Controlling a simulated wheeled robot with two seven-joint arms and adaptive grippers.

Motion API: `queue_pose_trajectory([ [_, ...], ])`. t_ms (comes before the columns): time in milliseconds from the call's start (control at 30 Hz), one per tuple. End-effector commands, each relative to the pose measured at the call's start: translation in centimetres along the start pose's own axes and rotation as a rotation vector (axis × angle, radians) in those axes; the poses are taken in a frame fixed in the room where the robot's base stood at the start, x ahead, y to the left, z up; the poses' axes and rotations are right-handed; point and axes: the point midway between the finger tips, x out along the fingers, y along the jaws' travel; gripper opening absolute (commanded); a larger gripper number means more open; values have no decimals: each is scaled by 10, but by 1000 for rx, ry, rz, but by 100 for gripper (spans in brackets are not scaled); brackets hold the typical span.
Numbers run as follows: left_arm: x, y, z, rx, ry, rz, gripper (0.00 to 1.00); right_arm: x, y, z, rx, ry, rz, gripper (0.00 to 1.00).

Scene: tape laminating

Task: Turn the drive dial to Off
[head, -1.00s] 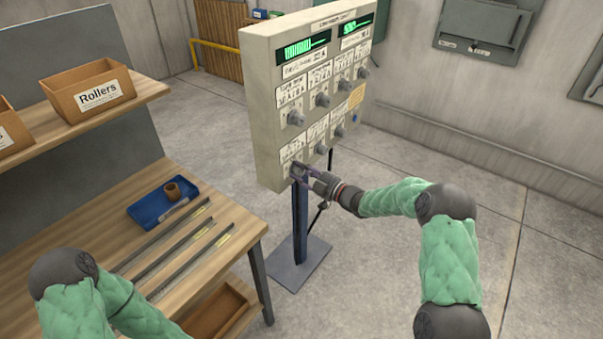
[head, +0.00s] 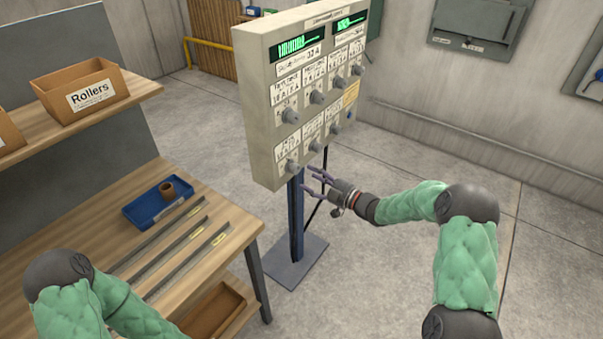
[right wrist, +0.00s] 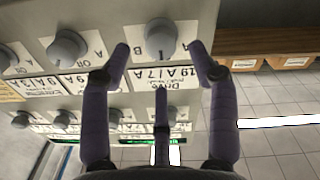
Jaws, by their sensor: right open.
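The control panel (head: 258,105) stands on a blue post, with several grey knobs on its face. The drive dial (head: 290,166) is the lower-left knob in the head view. In the right wrist view the panel appears upside down, and the drive dial (right wrist: 160,40) shows at top centre beside a label reading "Drive". I cannot tell for sure which mark it points to. My right gripper (head: 311,181) is open and empty, just right of and below the drive dial, apart from it. In the right wrist view its fingers (right wrist: 160,62) lie spread on either side of the dial. My left gripper is out of view.
A wooden workbench (head: 226,242) at the left holds a blue tray (head: 140,217) and metal bars. A shelf above carries a Rollers box (head: 50,91). The post's base plate (head: 283,272) sits on the floor. The floor right of the panel is clear.

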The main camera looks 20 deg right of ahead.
Motion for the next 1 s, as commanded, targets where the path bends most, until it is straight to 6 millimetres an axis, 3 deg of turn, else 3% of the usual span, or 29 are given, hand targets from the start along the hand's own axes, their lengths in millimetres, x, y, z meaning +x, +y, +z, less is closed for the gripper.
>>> queue_pose_trajectory([
  [100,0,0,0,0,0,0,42,-23,1,0,0,-2,2,60],
  [333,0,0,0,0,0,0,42,-50,0,1,0,-1,0,60],
  [1000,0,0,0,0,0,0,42,-52,-5,4,22,-12,4,60],
])
